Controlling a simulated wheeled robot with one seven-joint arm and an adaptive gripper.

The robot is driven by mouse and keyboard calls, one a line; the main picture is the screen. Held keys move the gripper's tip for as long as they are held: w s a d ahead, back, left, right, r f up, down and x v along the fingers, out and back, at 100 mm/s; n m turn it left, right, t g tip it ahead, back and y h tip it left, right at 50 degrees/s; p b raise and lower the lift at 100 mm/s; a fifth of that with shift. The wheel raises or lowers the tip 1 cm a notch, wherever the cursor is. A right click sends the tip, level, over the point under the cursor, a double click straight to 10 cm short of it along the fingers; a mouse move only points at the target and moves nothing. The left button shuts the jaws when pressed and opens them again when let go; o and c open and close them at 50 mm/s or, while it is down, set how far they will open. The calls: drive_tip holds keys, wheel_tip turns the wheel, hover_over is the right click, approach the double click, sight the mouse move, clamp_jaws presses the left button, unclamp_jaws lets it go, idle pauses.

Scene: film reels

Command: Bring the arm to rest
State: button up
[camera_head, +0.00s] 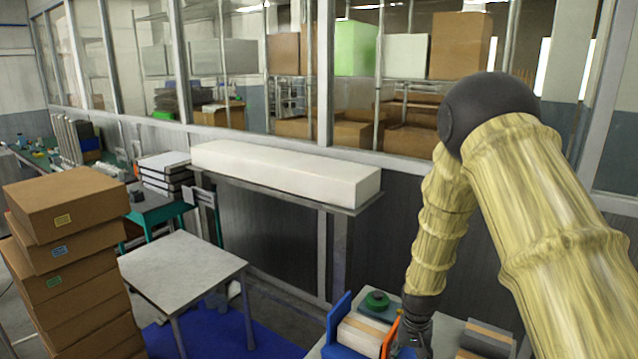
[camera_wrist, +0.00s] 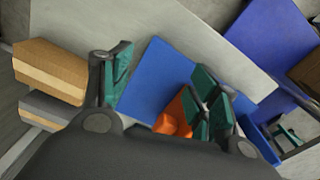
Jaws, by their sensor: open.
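My gripper (camera_head: 412,338) is low over the small table at the bottom of the head view, at the end of my arm. In the wrist view my gripper (camera_wrist: 164,62) has its green-padded fingers spread apart, with nothing held between them. An orange piece (camera_head: 390,337) is just left of the gripper in the head view. It shows low between the fingers in the wrist view (camera_wrist: 176,115), beside a blue panel (camera_wrist: 157,78). A green reel-like round thing (camera_head: 377,299) lies left of my forearm. Whether the fingers touch the orange piece cannot be told.
A blue upright panel (camera_head: 339,318) and a tan-and-white box (camera_head: 362,335) stand left of the gripper. A grey-topped box (camera_head: 487,337) is to its right. A bare pale table (camera_head: 184,262) and stacked cartons (camera_head: 65,205) are farther left. A white block lies on a shelf (camera_head: 330,199) behind.

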drive_tip(key=shift+n, duration=0.3)
drive_tip(key=s+f, duration=0.4)
drive_tip(key=f, duration=0.1)
drive_tip(key=s+f, duration=0.2)
drive_tip(key=shift+s+d+f, duration=0.2)
drive_tip(key=shift+s+f, duration=0.15)
drive_tip(key=shift+f, duration=0.05)
drive_tip(key=s+a+f+n, duration=0.1)
drive_tip(key=s+f, duration=0.3)
drive_tip(key=s, duration=0.7)
drive_tip(key=s+f+n, duration=0.1)
drive_tip(key=s+f, duration=0.2)
drive_tip(key=s, duration=0.8)
drive_tip(key=s+a+f+n, duration=0.1)
drive_tip(key=s+f, duration=0.3)
drive_tip(key=s, duration=0.8)
wheel_tip(320, 180, down, 10)
drive_tip(key=b, duration=1)
drive_tip(key=shift+w+d, duration=0.25)
drive_tip(key=shift+w, duration=0.2)
